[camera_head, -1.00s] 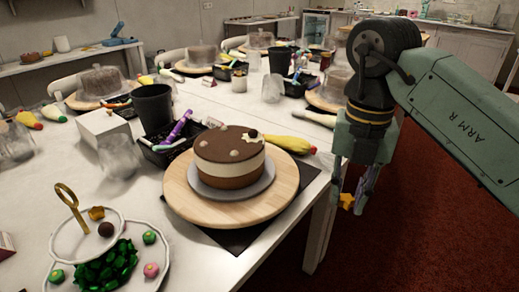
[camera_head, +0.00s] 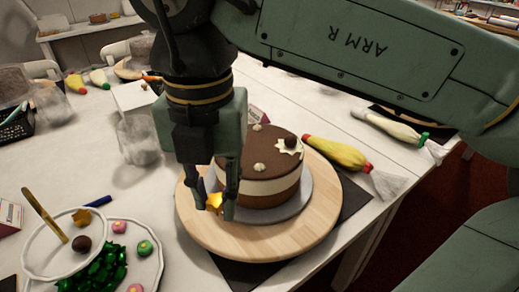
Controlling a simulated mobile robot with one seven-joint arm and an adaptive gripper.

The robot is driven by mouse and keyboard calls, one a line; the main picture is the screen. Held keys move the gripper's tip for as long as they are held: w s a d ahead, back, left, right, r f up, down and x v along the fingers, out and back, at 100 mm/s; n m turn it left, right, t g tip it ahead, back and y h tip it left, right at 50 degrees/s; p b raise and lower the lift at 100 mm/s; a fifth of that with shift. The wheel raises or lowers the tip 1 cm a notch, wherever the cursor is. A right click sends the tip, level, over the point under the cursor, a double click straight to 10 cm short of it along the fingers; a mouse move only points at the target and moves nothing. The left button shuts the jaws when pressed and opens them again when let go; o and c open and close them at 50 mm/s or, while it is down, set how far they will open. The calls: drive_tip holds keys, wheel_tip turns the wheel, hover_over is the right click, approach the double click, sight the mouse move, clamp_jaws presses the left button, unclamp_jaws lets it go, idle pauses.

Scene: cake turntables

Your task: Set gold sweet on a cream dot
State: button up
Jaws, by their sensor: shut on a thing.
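My gripper (camera_head: 214,206) is shut on a gold star-shaped sweet (camera_head: 215,201), held at the fingertips in front of the cake's left side. The cake (camera_head: 277,190) is round, with a brown top and a cream band, on a grey board on a wooden turntable (camera_head: 290,238). A cream star-shaped piece with a dark ball (camera_head: 288,145) sits at the top's right. My gripper hides the top's left part.
A tiered stand (camera_head: 158,262) at lower left holds another gold sweet (camera_head: 81,217), a dark ball and pink and green sweets. A yellow piping bag (camera_head: 338,152) lies behind right of the turntable. A clear glass (camera_head: 138,138) stands at the left.

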drive_tip(key=shift+s+a, duration=0.1)
drive_tip(key=shift+a, duration=0.45)
drive_tip(key=shift+w+r, duration=0.1)
drive_tip(key=shift+w, duration=0.15)
drive_tip(key=p, duration=0.4)
hover_over(260, 169)
drive_tip(key=shift+s+a+f, duration=0.2)
drive_tip(key=shift+s+f, duration=0.15)
drive_tip(key=shift+f, duration=0.35)
drive_tip(key=f, duration=0.1)
drive_tip(key=f+p, duration=0.1)
drive_tip(key=f, duration=0.1)
drive_tip(key=shift+w+d, duration=0.2)
drive_tip(key=shift+w, duration=0.2)
drive_tip(key=shift+f, duration=0.35)
drive_tip(key=shift+f+b, duration=0.25)
drive_tip(key=shift+b, duration=0.1)
drive_tip(key=o, duration=0.7)
drive_tip(key=shift+r, duration=0.1)
